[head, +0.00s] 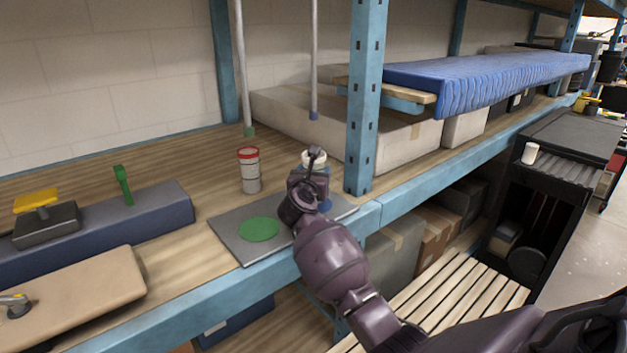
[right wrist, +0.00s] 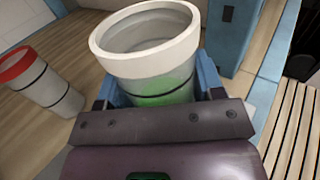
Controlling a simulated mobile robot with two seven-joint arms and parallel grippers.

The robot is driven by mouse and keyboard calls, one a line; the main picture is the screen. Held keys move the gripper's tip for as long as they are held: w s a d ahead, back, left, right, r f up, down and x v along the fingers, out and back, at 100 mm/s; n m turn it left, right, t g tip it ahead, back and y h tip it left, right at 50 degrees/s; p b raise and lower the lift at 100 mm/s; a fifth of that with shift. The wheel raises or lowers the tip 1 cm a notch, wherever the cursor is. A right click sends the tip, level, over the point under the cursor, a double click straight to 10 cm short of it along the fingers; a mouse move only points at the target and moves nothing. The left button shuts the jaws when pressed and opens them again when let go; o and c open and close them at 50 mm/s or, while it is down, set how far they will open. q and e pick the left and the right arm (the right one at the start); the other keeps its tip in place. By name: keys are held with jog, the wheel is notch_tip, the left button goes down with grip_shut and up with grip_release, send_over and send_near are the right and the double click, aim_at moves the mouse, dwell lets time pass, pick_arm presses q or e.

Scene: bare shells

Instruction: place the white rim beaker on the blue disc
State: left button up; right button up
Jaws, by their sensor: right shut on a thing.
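The white rim beaker (head: 314,156) is between the fingers of my right gripper (head: 318,182), which is shut on it over the right part of a grey board (head: 228,233). The right wrist view shows the beaker (right wrist: 150,62) upright or nearly so, its open mouth facing up, with the blue fingers at its sides. The beaker's base is hidden by my gripper, so I cannot tell whether it touches the board. A small blue patch (head: 325,206) shows beside my wrist; it may be the blue disc, mostly covered. My left gripper is not in view.
A green disc (head: 260,229) lies on the board. A red rim beaker (head: 249,171) stands behind the board, left of my gripper; it also shows in the right wrist view (right wrist: 42,84). A blue shelf post (head: 364,110) rises close to the right. Thin poles hang behind.

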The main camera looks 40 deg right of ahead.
jog(key=shift+f, duration=0.65)
jog(key=shift+f, duration=0.25)
jog(key=o, duration=0.9)
jog(key=shift+o, duration=0.2)
jog(key=shift+r, duration=0.15)
jog(key=shift+s+a+r, duration=0.1)
jog(key=v, duration=1.1)
jog(key=shift+s+a, duration=0.25)
jog(key=shift+s, duration=0.05)
